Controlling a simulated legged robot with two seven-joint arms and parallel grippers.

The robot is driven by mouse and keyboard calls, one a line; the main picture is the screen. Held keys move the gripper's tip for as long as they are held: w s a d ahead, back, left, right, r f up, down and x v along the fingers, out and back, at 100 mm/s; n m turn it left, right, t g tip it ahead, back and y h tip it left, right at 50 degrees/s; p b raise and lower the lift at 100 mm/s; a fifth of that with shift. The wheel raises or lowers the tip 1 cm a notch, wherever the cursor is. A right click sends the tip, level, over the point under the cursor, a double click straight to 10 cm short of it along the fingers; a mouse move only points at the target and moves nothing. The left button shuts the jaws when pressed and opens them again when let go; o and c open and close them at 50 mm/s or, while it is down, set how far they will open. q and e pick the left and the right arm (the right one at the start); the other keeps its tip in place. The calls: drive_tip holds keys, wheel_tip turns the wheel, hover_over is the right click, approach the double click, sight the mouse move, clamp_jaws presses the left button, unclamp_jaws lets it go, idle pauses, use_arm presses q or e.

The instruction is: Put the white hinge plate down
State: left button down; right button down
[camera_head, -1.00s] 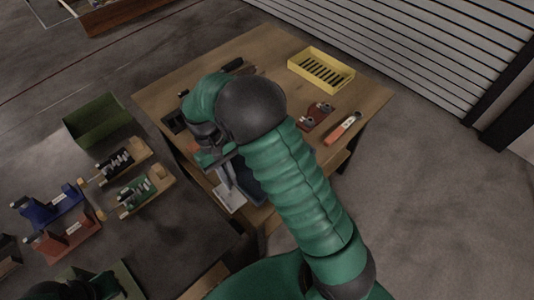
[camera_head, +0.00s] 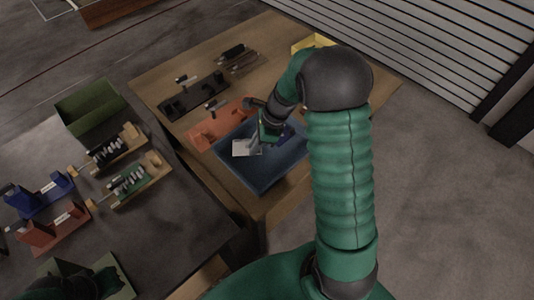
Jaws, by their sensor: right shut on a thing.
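The white hinge plate (camera_head: 243,149) is a small pale flat piece at the left part of the blue tray (camera_head: 258,182). My right gripper (camera_head: 258,146) is shut on it, at the plate's right side. I cannot tell whether the plate touches the tray floor or hangs just above it. My right forearm covers the tray's right end.
An orange-red fixture (camera_head: 212,132) lies just behind the tray, with a black fixture (camera_head: 190,100) farther back. A yellow bin (camera_head: 311,43) is partly hidden by my arm. On the dark left table stand a green bin (camera_head: 90,112) and several coloured fixtures.

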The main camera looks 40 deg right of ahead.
drive_tip(key=shift+d+f+m, duration=0.3)
drive_tip(key=shift+f+m, duration=0.1)
wheel_tip(320, 180, down, 9)
drive_tip(key=shift+f+b, duration=0.2)
drive_tip(key=shift+b, duration=0.4)
drive_tip(key=c, duration=1.5)
unclamp_jaws()
drive_tip(key=shift+w, duration=0.1)
drive_tip(key=shift+c, duration=0.2)
drive_tip(key=shift+o, duration=0.2)
drive_tip(key=shift+a, duration=0.1)
drive_tip(key=shift+r, duration=0.15)
drive_tip(key=p+v, duration=0.1)
drive_tip(key=v, duration=1)
drive_tip(key=s+a+r+n+h, duration=0.1)
drive_tip(key=s+a+n, duration=0.4)
drive_tip(key=n, duration=0.8)
drive_tip(key=s+a+r+n+h, duration=0.1)
drive_tip(key=s+a+n, duration=0.3)
drive_tip(key=a+n, duration=0.6)
drive_tip(key=shift+s+a+r+n+h, duration=0.15)
drive_tip(key=shift+s+a+n+h, duration=0.2)
drive_tip(key=shift+n+h, duration=0.85)
